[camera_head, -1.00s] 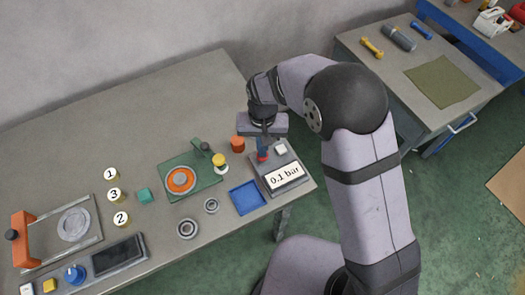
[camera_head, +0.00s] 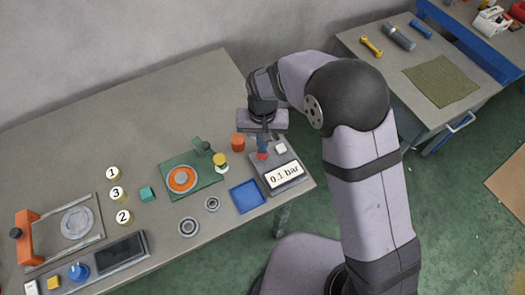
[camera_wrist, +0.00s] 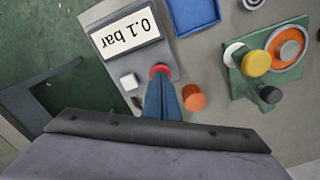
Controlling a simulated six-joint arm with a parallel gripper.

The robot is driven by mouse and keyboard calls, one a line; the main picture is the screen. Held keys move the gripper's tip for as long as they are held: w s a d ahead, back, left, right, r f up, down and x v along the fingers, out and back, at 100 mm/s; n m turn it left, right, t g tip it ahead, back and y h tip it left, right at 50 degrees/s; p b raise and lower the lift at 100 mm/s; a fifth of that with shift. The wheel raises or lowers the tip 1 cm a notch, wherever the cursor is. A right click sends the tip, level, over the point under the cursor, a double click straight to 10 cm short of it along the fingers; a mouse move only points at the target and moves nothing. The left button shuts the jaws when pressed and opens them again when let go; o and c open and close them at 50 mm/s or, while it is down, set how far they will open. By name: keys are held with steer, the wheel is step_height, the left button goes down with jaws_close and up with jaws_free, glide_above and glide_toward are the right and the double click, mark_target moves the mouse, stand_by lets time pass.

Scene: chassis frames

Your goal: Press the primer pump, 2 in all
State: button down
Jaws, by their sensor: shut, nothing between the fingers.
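A grey pump unit (camera_head: 291,183) near the right end of the bench carries a red button (camera_head: 262,156), a small white button (camera_head: 280,148) and a display (camera_head: 284,173) reading 0.1 bar. The wrist view also shows the red button (camera_wrist: 159,70) and the display (camera_wrist: 126,33). My gripper (camera_head: 262,150) points down over the red button with its fingers together and empty. In the wrist view its blue fingertips (camera_wrist: 160,82) end at the red button's edge, partly covering it. I cannot tell whether they touch it.
An orange cylinder (camera_head: 238,142) stands close to the left of my gripper. A blue tray (camera_head: 247,196) lies beside the pump unit. A green fixture (camera_head: 190,176) with an orange ring and a yellow-topped knob (camera_head: 221,162) is further left.

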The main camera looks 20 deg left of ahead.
steer(key=shift+f+b, duration=0.8)
steer(key=shift+f, duration=0.5)
steer(key=shift+r, duration=0.2)
steer(key=shift+r+p, duration=1.05)
steer(key=shift+r, duration=0.1)
steer(key=shift+r, duration=0.1)
steer(key=shift+r+p, duration=2)
steer(key=shift+r, duration=0.4)
